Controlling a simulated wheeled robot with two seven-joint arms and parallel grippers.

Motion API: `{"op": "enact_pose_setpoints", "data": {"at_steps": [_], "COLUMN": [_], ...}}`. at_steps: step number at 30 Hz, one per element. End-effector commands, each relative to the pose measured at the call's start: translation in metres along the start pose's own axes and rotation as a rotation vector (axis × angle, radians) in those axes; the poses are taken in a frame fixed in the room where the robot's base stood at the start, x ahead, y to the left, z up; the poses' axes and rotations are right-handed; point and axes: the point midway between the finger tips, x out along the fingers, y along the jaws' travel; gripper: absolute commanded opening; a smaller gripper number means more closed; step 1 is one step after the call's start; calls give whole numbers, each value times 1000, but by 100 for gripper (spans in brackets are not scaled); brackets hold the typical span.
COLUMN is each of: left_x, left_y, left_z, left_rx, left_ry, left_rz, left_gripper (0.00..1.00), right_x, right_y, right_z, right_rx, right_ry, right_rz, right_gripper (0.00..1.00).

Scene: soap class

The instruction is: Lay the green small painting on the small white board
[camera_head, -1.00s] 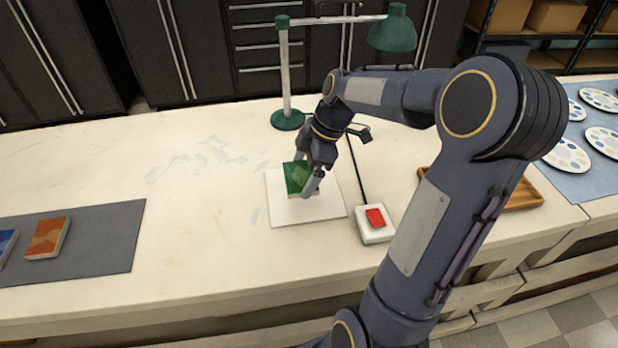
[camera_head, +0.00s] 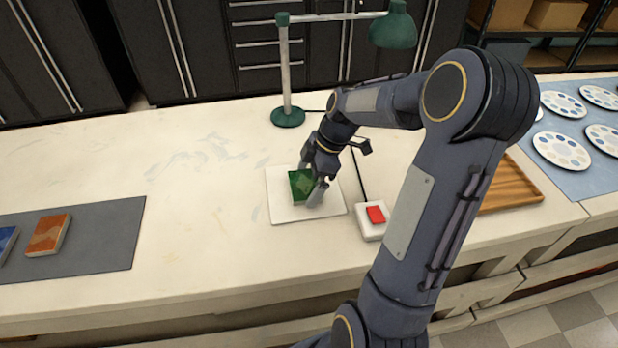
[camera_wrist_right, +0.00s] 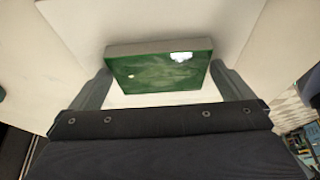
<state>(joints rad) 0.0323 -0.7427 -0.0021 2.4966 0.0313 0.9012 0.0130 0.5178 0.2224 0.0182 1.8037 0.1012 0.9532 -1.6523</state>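The green small painting (camera_head: 299,185) is between the fingers of my right gripper (camera_head: 312,180), over the small white board (camera_head: 282,211). In the right wrist view the painting (camera_wrist_right: 160,72) spans the gap, with a finger of the right gripper (camera_wrist_right: 160,80) against each side edge. The painting lies about flat, inside the board's outline. The white board (camera_wrist_right: 80,22) shows around it in the wrist view. I cannot tell whether the painting touches the board. My left gripper is not in view.
A white box with a red button (camera_head: 374,216) sits just right of the board. A green lamp (camera_head: 288,117) stands behind it. A wooden tray (camera_head: 510,187) and palettes (camera_head: 562,150) are at the right. Other small paintings (camera_head: 48,234) lie on a grey mat (camera_head: 105,245) at the left.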

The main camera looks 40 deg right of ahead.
Motion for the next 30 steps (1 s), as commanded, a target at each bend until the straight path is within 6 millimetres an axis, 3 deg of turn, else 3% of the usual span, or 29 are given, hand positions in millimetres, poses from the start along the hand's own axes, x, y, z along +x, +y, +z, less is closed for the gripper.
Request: {"op": "enact_pose_setpoints", "data": {"at_steps": [10, 21, 30], "left_x": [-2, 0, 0], "left_y": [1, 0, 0], "left_z": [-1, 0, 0], "left_rx": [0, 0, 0], "left_ry": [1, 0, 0], "left_rz": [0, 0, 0], "left_gripper": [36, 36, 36], "right_x": [-12, -89, -122], "right_y": [1, 1, -2], "right_z": [-1, -1, -4], "right_rx": [0, -1, 11], "right_ry": [0, -1, 0], "right_rz": [5, 6, 4], "right_gripper": [100, 100, 100]}}
